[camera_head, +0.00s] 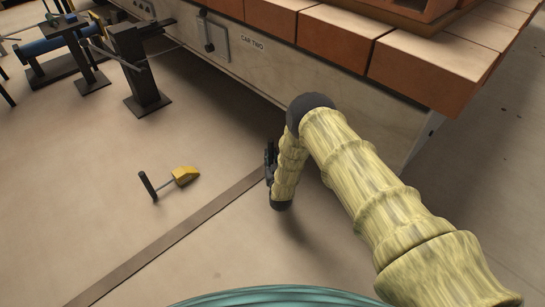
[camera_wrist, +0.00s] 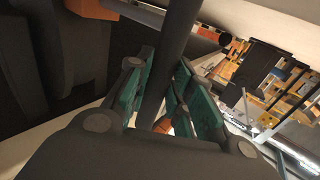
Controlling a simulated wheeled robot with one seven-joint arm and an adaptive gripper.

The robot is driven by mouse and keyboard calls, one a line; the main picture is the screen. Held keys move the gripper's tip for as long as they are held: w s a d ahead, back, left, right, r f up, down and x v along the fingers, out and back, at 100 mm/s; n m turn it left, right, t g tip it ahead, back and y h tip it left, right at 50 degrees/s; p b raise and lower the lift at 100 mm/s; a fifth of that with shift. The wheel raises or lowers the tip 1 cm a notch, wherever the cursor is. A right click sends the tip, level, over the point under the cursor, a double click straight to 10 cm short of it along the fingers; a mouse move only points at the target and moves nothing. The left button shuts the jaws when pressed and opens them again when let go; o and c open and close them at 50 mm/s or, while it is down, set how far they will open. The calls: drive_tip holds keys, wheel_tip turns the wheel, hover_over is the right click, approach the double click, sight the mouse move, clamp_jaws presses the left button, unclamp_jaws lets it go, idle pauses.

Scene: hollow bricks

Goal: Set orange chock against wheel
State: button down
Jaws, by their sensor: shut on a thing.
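In the wrist view, my gripper (camera_wrist: 160,95) is shut on a dark upright handle (camera_wrist: 177,45), with a teal-padded finger on each side. A thin grey rod runs from the handle to an orange block at the top left, which looks like the orange chock (camera_wrist: 97,9); its upper part is cut off by the frame. Large dark rounded shapes fill the left, perhaps the wheel, but I cannot tell whether the chock touches them. In the head view, my gripper (camera_head: 270,163) is low beside the brick car (camera_head: 290,60), partly behind my arm; the chock is hidden there.
A yellow chock (camera_head: 186,176) with a dark handle lies on the open floor at left. A flat rail (camera_head: 165,238) runs under the car. A black stand (camera_head: 138,65) and a blue roller (camera_head: 50,44) stand at the upper left.

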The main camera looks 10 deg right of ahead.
sight(270, 141)
drive_tip(key=shift+d, duration=0.1)
drive_tip(key=c, duration=0.6)
unclamp_jaws()
drive_tip(key=shift+f, duration=0.1)
drive_tip(key=shift+r, duration=0.2)
wheel_tip(270, 141, up, 11)
drive_tip(key=p, duration=0.8)
drive_tip(key=shift+s+f, duration=0.1)
drive_tip(key=shift+f, duration=0.05)
idle(1.0)
idle(0.4)
